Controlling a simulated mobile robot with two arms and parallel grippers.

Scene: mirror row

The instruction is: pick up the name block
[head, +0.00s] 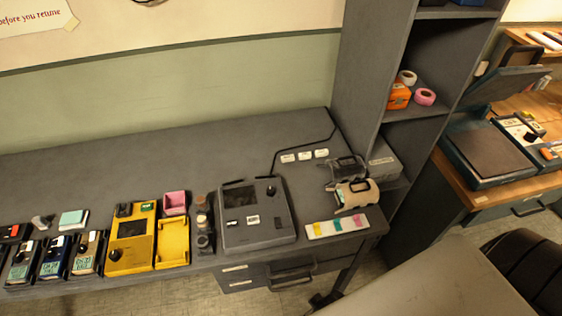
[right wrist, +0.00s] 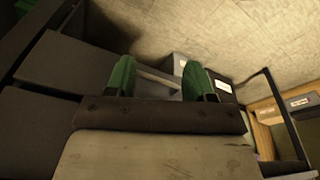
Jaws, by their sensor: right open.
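No block is clearly marked as the name block in the head view. A small white block with dark lettering (head: 253,220) sits on the grey device (head: 268,191) on the desk; its lettering is too small to read. Another small white label-like piece (head: 233,223) is just left of it. Three small white blocks (head: 305,155) lie in a row behind the device. My right gripper (right wrist: 160,78) is open in the right wrist view, with two green fingers apart and nothing between them. It is not seen in the head view. My left gripper is not in view.
A yellow device (head: 131,244) and several small handheld units stand left on the grey desk (head: 120,165). A colour strip (head: 337,226) and a beige tool (head: 357,194) are at right, beside a tall shelf (head: 364,65). The desk's back left is clear.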

